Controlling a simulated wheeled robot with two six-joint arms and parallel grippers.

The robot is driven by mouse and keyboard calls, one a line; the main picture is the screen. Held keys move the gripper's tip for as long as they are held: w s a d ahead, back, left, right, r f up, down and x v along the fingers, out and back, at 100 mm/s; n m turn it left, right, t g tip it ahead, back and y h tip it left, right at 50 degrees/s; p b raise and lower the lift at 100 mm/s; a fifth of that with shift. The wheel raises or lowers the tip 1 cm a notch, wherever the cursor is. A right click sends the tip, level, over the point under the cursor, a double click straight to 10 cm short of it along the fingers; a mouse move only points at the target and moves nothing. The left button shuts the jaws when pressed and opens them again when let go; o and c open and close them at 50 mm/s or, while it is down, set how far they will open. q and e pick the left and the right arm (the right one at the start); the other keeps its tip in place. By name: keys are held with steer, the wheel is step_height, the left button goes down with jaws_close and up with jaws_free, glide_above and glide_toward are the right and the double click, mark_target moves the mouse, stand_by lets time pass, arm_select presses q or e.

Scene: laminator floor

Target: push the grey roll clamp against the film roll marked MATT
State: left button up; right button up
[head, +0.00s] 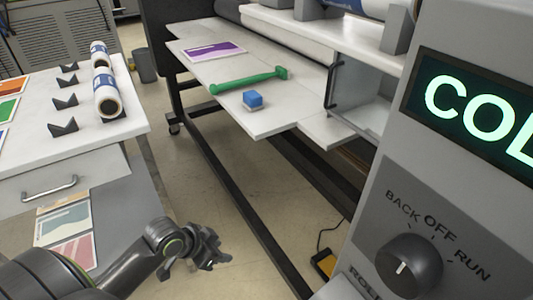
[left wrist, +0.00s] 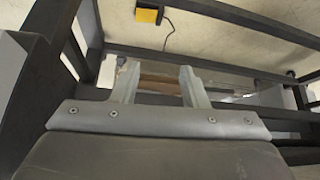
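A white film roll with a blue band (head: 362,5) shows at the top edge of the head view, on the laminator; no MATT marking is readable. A grey upright block (head: 397,30) stands at its right part and another grey block (head: 306,9) near its left end; I cannot tell which is the roll clamp. My left gripper (head: 214,257) is low over the floor between the side table and the laminator, far from the roll. In the left wrist view its two fingers (left wrist: 160,78) are apart with nothing between them. My right gripper is not in view.
A grey control panel (head: 365,215) with a dial and lit display blocks the right side. The side table (head: 80,140) carries rolls. A yellow object (head: 324,263) lies on the floor.

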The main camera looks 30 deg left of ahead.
arm_select(q)
steer(key=w+a+r+m+t+h, duration=0.1)
steer(key=w+a+r+h, duration=0.1)
steer(key=w+r, duration=0.5)
steer(key=w+a+r+m+t+h, duration=0.1)
steer(key=w+a+r, duration=0.15)
steer(key=r, duration=0.85)
steer(key=w+a+r+m+t+h, duration=0.1)
steer(key=w+a+r+h, duration=0.1)
steer(key=w+r, duration=0.55)
steer(key=s+a+r+n+t+h, duration=0.1)
steer(key=a+r+t, duration=0.15)
steer(key=r, duration=1.45)
steer(key=a+r+t+h, duration=0.15)
steer(key=r+t, duration=0.25)
steer(key=r, duration=1.4)
steer(key=shift+y, duration=0.45)
steer(key=p+x, duration=0.4)
steer(key=x, duration=0.1)
steer(key=p+x, duration=1)
steer(key=shift+w+a, duration=0.1)
steer(key=shift+a, duration=0.2)
steer(key=shift+p+x, duration=0.35)
steer(key=shift+x, duration=0.55)
steer(key=shift+f, duration=0.1)
